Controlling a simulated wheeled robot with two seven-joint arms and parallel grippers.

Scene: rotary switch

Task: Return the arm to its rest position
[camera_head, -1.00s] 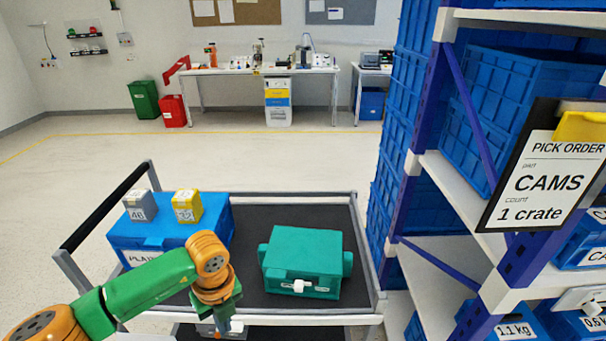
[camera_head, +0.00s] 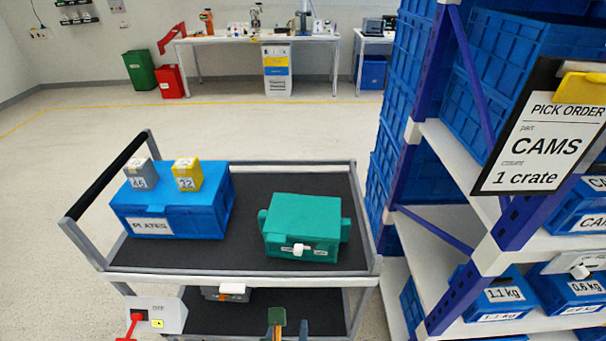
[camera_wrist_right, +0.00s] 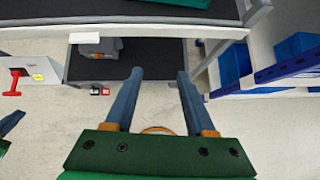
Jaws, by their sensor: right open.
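My right gripper (camera_head: 277,322) shows only in part at the bottom edge of the head view, below the cart's front. In the right wrist view its two blue-grey fingers (camera_wrist_right: 155,92) are spread apart with nothing between them.
A cart (camera_head: 240,279) carries a blue PLATES crate (camera_head: 205,215) with a grey and a yellow block on it, and a teal case (camera_head: 305,220). A grey item (camera_head: 222,293) sits on its lower shelf. A shelf rack (camera_head: 462,296) stands at right.

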